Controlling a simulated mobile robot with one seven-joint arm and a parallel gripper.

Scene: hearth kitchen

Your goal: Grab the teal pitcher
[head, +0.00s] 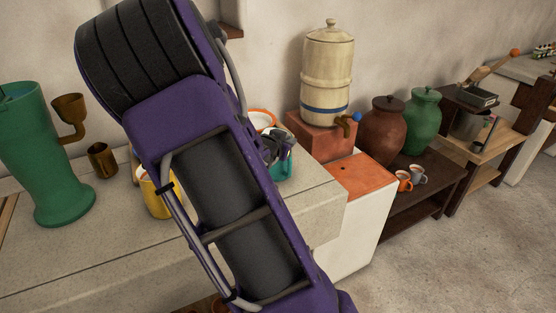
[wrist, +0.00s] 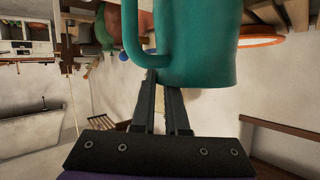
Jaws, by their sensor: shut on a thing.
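The teal pitcher (wrist: 205,45) fills the upper middle of the wrist view, its loop handle (wrist: 130,32) on the left. My gripper (wrist: 160,78) is shut on it where the lower end of the handle meets the body. In the head view my gripper (head: 274,148) shows just past my purple arm, with a small part of the teal pitcher (head: 286,168) beside it. My arm hides most of the pitcher there. I cannot tell whether its base touches the counter.
An orange-rimmed white vessel (head: 262,119) stands just behind the pitcher. A yellow vessel (head: 154,196), a brass cup (head: 102,160) and a tall green vessel (head: 45,155) are to the left. The water dispenser (head: 327,75) stands to the right. The counter's front left (head: 110,250) is clear.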

